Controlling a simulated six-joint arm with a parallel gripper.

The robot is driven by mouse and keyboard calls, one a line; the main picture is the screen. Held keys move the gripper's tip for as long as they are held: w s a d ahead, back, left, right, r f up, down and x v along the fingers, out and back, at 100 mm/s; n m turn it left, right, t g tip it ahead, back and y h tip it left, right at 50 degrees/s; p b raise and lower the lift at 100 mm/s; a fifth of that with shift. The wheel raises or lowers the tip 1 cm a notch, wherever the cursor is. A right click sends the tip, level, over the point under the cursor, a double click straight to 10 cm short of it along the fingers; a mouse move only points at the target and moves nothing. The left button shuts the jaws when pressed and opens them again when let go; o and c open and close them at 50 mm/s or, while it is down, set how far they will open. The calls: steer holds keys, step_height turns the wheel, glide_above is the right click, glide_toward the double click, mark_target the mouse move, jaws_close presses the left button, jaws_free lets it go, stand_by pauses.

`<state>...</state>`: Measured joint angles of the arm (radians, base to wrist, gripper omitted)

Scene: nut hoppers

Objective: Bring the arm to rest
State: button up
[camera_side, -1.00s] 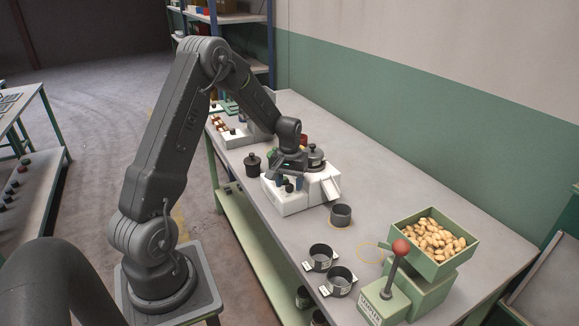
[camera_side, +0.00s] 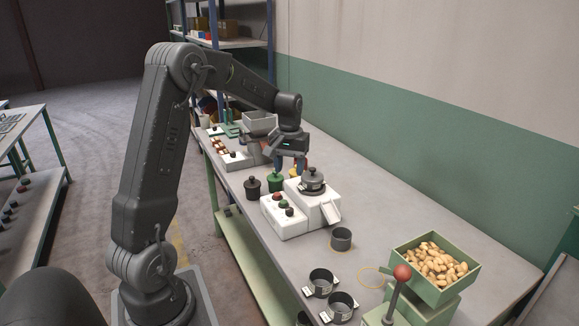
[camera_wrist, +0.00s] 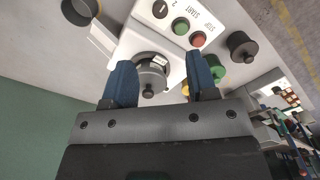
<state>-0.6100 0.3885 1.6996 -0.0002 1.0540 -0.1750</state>
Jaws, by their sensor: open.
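My gripper (camera_side: 288,164) is above the workbench, behind the white machine in the side view. Its two blue fingers are apart with nothing between them. In the wrist view my gripper (camera_wrist: 161,85) shows both fingertips spread over the white machine's grey lidded pot. The white machine (camera_side: 284,222) carries a grey lidded pot (camera_side: 313,180) and a panel of red, green and dark buttons. In the wrist view the panel (camera_wrist: 180,18) reads START and STOP. The arm stands bent, with its wrist raised over the bench.
A green hopper of nuts (camera_side: 432,292) and a red-knobbed lever (camera_side: 402,273) stand at the front right. A grey cup (camera_side: 341,239) and two labelled cups lie near. Dark (camera_side: 252,188) and green (camera_side: 275,181) lidded jars stand beside the machine. The bench's right-hand strip is clear.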

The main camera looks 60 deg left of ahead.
steer(key=s+d+r+m+t, duration=0.25)
steer(key=s+d+r, duration=0.25)
steer(key=d, duration=0.5)
steer(key=s+d+r+m+t, duration=0.1)
steer(key=s+d+r+m, duration=0.3)
steer(key=d, duration=0.6)
steer(key=s+d+m+t, duration=0.2)
steer(key=s+d, duration=0.4)
steer(key=s, duration=0.3)
steer(key=shift+s, duration=0.25)
steer(key=shift+r+m, duration=0.1)
steer(key=shift+m, duration=0.15)
steer(key=shift+c, duration=0.4)
